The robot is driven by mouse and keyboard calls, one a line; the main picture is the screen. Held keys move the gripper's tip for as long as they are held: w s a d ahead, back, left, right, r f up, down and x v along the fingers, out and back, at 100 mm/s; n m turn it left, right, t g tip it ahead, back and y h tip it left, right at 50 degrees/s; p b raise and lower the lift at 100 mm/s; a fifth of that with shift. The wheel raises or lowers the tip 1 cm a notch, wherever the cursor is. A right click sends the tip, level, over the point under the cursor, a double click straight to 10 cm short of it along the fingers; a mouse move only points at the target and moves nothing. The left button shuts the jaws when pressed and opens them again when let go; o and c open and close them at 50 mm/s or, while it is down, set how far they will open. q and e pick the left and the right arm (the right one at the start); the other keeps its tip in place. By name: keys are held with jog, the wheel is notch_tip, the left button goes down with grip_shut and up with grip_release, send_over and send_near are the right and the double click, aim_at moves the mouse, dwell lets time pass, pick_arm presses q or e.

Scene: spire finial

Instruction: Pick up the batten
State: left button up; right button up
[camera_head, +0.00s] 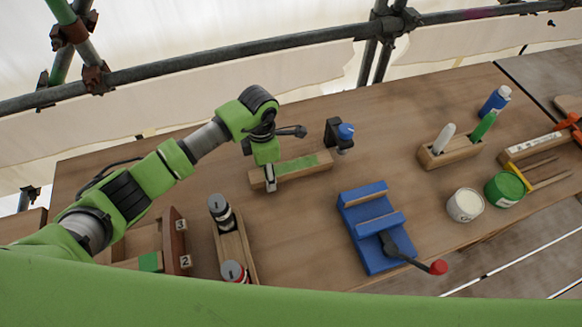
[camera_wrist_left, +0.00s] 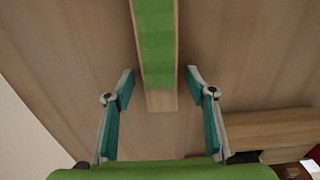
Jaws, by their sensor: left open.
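The batten (camera_head: 300,165) is a pale wooden strip with a green top face, lying on the wooden table near the middle of the head view. My left gripper (camera_head: 270,180) is over its left end and hides part of it. In the left wrist view the batten (camera_wrist_left: 157,45) runs from the top edge down to a bare wooden end. The left gripper (camera_wrist_left: 161,73) is open there, one finger on each side of the batten, with gaps between. Whether the fingertips reach down to the table level cannot be told. The right gripper is not in view.
A wooden holder (camera_head: 237,250) with two cans stands in front of the gripper. A blue fixture (camera_head: 385,255) with a red-knobbed lever is at front right. A dark clamp with a blue knob (camera_head: 346,131) stands just beyond the batten's right end. A scaffold rail (camera_head: 250,47) runs behind the table.

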pick_arm(q)
jog(key=c, duration=1.4)
jog(key=shift+r, duration=0.1)
jog(key=shift+c, duration=0.2)
